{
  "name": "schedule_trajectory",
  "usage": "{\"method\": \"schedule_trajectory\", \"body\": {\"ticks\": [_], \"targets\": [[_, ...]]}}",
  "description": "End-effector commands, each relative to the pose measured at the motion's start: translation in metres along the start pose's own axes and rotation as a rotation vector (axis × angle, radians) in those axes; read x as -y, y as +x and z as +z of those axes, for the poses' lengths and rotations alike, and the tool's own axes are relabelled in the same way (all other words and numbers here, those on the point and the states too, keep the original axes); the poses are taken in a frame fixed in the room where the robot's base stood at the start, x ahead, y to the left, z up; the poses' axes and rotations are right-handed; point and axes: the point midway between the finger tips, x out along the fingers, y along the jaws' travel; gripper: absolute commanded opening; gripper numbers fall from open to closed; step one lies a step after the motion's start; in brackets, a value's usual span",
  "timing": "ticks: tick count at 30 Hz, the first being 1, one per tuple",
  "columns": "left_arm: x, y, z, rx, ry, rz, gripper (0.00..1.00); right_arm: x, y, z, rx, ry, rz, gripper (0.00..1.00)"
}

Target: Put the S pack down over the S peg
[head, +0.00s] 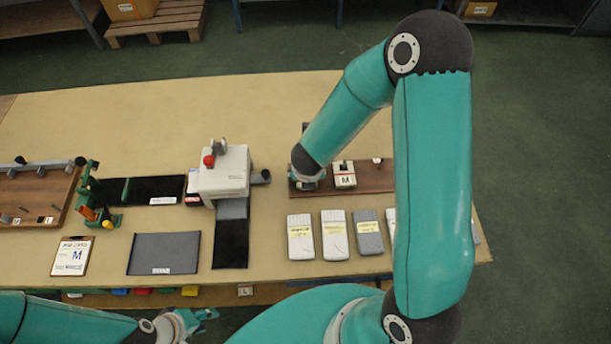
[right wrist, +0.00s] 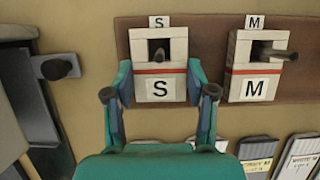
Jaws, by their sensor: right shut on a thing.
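In the right wrist view the S pack (right wrist: 160,67), white with a red band and a large S, sits between the fingers of my right gripper (right wrist: 160,80), which is shut on its sides. The dark S peg (right wrist: 159,56) shows in the pack's upper opening, below the board's S tag (right wrist: 159,21). I cannot tell how far down the pack is. In the head view my right gripper (head: 308,177) is at the board's left end and mostly hides the pack. My left gripper (head: 200,320) is open and empty at the bottom edge.
The brown peg board (head: 375,176) also holds the M pack (head: 344,174), close to the right of my gripper. Several flat packs (head: 334,235) lie in front. A white press-like machine (head: 224,173) stands to the left. A clipboard (head: 73,256) lies farther left.

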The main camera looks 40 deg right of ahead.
Motion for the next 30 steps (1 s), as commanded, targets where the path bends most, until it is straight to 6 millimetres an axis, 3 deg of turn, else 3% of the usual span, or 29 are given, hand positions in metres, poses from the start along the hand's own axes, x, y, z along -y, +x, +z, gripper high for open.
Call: {"method": "schedule_trajectory", "body": {"ticks": [8,9,12,25,30], "targets": [[0.001,0.003,0.0,0.0,0.0,0.0,0.4,0.0,0.003,-0.001,0.0,0.0,0.0,0.22],[0.001,0.002,0.0,0.0,0.0,0.0,0.4,0.0,0.001,0.0,0.0,0.0,0.0,0.62],[0.001,0.001,0.0,0.0,0.0,0.0,0.4,0.0,0.001,0.0,0.0,0.0,0.0,0.79],[-0.001,-0.002,0.0,0.0,0.0,0.0,0.4,0.0,-0.003,0.001,0.0,0.0,0.0,0.81],[-0.002,-0.006,0.0,0.0,0.0,0.0,0.4,-0.001,-0.025,0.002,0.003,0.0,0.002,0.81]]}}
